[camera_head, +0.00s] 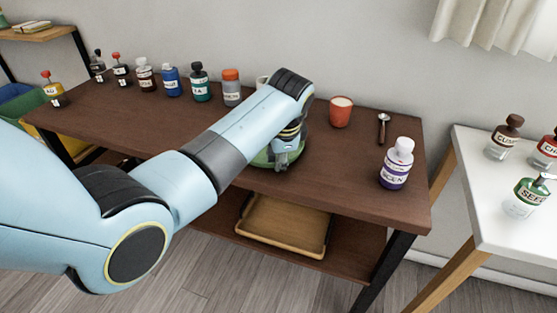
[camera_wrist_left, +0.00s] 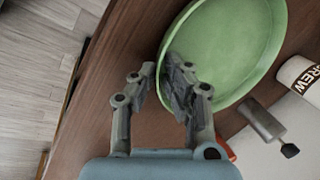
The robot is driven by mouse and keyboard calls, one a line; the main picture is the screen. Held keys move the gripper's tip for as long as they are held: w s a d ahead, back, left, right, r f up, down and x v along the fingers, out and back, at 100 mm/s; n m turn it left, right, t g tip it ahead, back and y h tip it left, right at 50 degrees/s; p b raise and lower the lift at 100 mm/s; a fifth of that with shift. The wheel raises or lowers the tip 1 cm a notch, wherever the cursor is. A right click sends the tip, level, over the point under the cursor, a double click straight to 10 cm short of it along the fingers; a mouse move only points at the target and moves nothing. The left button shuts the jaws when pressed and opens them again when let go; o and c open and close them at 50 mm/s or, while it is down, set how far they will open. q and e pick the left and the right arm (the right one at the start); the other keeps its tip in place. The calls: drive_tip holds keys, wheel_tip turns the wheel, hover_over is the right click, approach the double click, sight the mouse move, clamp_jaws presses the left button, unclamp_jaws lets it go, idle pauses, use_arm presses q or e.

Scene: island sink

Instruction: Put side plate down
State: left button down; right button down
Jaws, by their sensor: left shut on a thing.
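The side plate is green and round. In the left wrist view the plate (camera_wrist_left: 235,50) fills the upper middle, with its near rim between the fingers of my left gripper (camera_wrist_left: 172,88). In the head view a part of the plate (camera_head: 264,158) shows behind my left gripper (camera_head: 284,160), at the front of the brown table (camera_head: 340,185). My left gripper is shut on the plate's rim. My arm hides much of the plate in the head view. I cannot tell whether the plate touches the tabletop. My right gripper is not in view.
Several bottles, including a grey one with an orange cap (camera_head: 231,88), line the table's back. A wooden tray (camera_head: 283,226) is on the lower shelf.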

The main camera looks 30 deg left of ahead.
use_arm(q)
drive_tip(key=c, duration=1.7)
unclamp_jaws()
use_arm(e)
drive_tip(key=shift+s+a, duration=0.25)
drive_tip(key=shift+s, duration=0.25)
